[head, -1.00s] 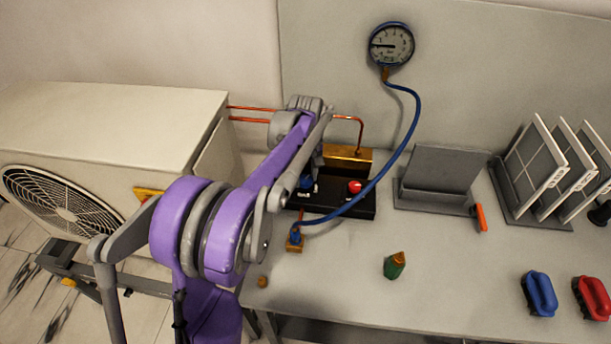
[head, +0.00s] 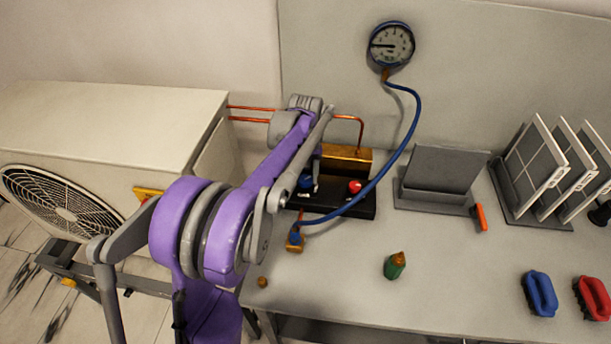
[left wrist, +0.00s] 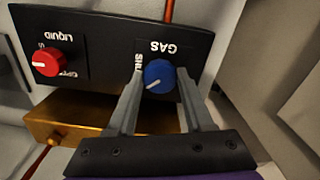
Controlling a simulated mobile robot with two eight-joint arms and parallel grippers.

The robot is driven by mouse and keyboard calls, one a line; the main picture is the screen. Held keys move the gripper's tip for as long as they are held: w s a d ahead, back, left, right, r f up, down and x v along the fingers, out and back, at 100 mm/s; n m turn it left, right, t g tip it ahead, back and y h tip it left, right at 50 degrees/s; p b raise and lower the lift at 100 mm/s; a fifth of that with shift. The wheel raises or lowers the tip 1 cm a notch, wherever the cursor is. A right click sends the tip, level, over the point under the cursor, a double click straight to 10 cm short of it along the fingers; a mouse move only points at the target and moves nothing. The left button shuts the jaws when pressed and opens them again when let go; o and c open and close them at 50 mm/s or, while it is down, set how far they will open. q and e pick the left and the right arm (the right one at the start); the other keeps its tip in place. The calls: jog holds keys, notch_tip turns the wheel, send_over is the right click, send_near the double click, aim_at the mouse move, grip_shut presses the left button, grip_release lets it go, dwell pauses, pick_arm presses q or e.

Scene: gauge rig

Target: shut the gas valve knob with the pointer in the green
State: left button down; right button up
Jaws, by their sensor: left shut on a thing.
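The blue gas valve knob (left wrist: 159,74) sits on the black manifold panel (left wrist: 110,30) beside the word GAS. Its white mark points to the lower left in the left wrist view; a partly covered label starting SHU is at the knob's left. My left gripper (left wrist: 160,88) is shut on this knob, one finger on each side. In the head view the knob (head: 305,181) is partly hidden by my arm. The round gauge (head: 391,45) hangs on the back wall, its dark pointer toward the left. I cannot make out a green band. My right gripper is out of view.
The red liquid knob (head: 354,187) is on the same panel. A blue hose (head: 412,120) curves from the gauge to a fitting on the bench. A brass block (head: 347,156) stands behind.

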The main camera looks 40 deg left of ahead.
aim_at(305, 179)
pick_arm(q)
jog(key=m, duration=0.4)
jog(key=shift+m, duration=0.3)
jog(key=shift+a+m, duration=0.1)
jog(key=shift+m, duration=1.8)
jog(key=shift+c, duration=1.4)
grip_release()
notch_tip(305, 179, up, 11)
jog(key=shift+p, duration=0.35)
jog(key=shift+f, duration=0.1)
